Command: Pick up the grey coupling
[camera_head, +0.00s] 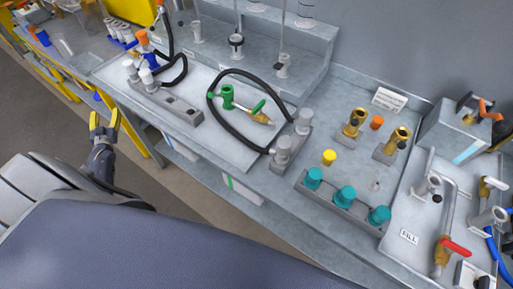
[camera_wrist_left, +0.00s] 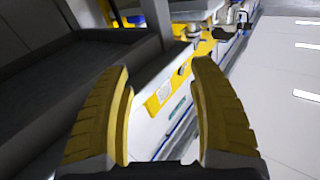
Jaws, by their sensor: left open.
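Several grey couplings are in the head view, and I cannot tell which one is meant. Two stubby grey couplings stand at the right end of the black hose, one at the front (camera_head: 283,148) and one behind it (camera_head: 304,121). Light grey cylinders (camera_head: 147,78) stand in a grey block at the left. My left gripper (camera_head: 105,121) is open and empty, left of and apart from the bench front, away from the couplings. Its yellow fingers are spread in the left wrist view (camera_wrist_left: 160,85), with no coupling between them. My right gripper is not in view.
The bench holds a green fitting (camera_head: 227,95) inside the hose loop, several teal caps (camera_head: 345,197), brass fittings (camera_head: 354,122) and a yellow cap (camera_head: 329,157). Piping with a red-handled valve (camera_head: 452,246) is at the right. Open tray surface (camera_head: 190,90) lies between the left block and the hose.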

